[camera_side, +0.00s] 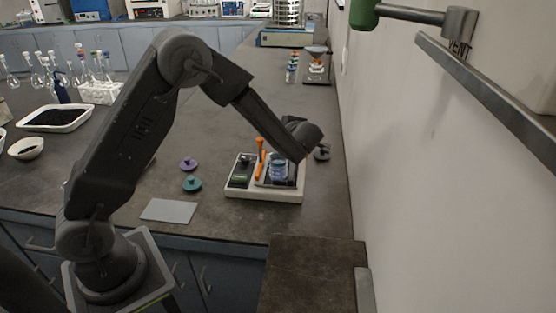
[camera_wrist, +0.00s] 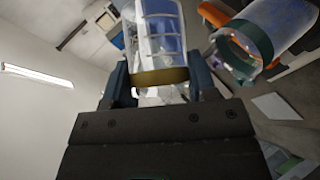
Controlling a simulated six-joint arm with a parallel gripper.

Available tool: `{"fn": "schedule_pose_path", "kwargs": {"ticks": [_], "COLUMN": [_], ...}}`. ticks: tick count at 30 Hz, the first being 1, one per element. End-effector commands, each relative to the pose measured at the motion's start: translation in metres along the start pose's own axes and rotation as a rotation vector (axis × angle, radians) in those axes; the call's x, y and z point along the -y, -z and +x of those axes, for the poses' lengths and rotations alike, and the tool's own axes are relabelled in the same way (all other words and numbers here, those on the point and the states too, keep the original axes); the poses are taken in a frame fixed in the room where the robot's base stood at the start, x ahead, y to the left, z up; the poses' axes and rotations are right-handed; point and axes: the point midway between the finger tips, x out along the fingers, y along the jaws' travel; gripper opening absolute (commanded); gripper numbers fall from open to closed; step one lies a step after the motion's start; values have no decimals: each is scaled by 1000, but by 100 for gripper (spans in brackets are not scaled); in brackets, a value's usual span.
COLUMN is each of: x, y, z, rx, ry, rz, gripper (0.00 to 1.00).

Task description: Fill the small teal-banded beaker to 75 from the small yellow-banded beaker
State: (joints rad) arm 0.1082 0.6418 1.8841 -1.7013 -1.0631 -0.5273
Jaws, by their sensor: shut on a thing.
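My gripper (camera_wrist: 158,88) is shut on the small yellow-banded beaker (camera_wrist: 158,30), with a blue finger on each side near its yellow band. This beaker is clear with marked lines and shows blue contents. The small teal-banded beaker (camera_wrist: 280,25) is to its right in the wrist view, close but apart, its teal rim towards the camera. In the side view my gripper is over the right part of a white-based device (camera_side: 262,192). A bluish clear beaker (camera_side: 278,168) shows there; its band is too small to tell. The fingers are hidden by my wrist.
An orange-handled tool (camera_side: 260,147) stands upright on the device, left of the beaker. A purple lid (camera_side: 188,163), a teal lid (camera_side: 192,184) and a grey pad (camera_side: 169,211) lie left on the bench. The wall is close on the right.

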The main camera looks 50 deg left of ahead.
Motion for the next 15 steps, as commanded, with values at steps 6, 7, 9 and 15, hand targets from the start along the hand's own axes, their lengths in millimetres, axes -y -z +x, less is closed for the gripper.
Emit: {"fn": "schedule_pose_path", "kwargs": {"ticks": [6, 7, 9, 15], "x": [-11, -10, -10, -10], "y": [0, 1, 1, -1], "z": [-3, -3, -3, 0], "rx": [-27, -28, -28, -36], "ry": [144, 145, 146, 180], "rz": [138, 142, 144, 176], "gripper": [26, 26, 26, 26]}}
